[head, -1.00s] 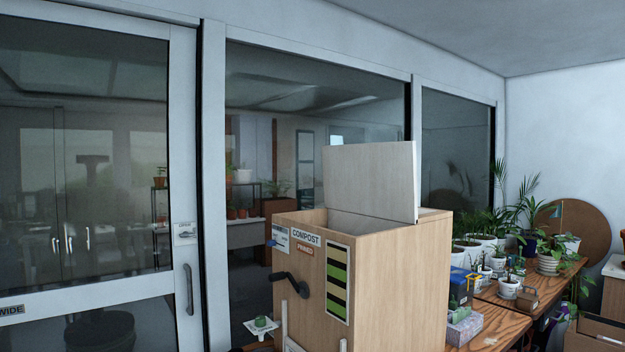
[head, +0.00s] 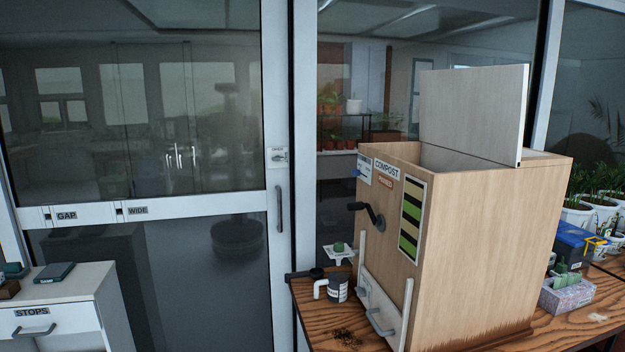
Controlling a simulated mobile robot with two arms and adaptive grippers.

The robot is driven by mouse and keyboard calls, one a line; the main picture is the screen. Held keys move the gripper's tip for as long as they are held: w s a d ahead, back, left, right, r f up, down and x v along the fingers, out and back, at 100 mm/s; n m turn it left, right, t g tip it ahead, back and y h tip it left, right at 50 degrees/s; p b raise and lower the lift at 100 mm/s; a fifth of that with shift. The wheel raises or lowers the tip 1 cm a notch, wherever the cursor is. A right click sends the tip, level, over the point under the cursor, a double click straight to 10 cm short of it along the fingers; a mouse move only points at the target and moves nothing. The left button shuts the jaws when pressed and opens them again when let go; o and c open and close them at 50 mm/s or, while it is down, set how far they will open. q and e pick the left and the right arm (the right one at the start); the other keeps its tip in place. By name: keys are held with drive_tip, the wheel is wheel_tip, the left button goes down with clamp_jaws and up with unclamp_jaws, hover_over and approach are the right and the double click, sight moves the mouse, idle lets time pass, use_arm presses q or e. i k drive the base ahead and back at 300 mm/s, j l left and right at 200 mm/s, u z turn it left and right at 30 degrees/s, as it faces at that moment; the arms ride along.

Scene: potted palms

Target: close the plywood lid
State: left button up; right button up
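The plywood lid (head: 472,112) stands open and upright on the plywood compost box (head: 487,240), at the right in the head view. The box opening (head: 445,158) shows in front of the lid, but its inside is mostly hidden. The box front carries a COMPOST label (head: 400,172), a striped panel and a black crank (head: 367,213). A white-framed hatch with a handle (head: 381,322) is low on the front. Neither of my grippers is in the head view.
A glass sliding door (head: 140,130) fills the left. A white drawer cabinet (head: 62,310) stands at the lower left.

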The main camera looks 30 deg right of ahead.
sight(477, 111)
drive_tip(key=k+l, duration=0.15)
drive_tip(key=l, duration=0.25)
drive_tip(key=k+l, duration=0.1)
drive_tip(key=l, duration=0.25)
drive_tip(key=k+l, duration=0.15)
drive_tip(key=l, duration=0.25)
drive_tip(key=k+l, duration=0.15)
drive_tip(key=l, duration=0.2)
drive_tip(key=k+l, duration=0.15)
drive_tip(key=l, duration=0.25)
drive_tip(key=k+l, duration=0.1)
drive_tip(key=l, duration=0.3)
drive_tip(key=k+l, duration=0.15)
drive_tip(key=l, duration=0.2)
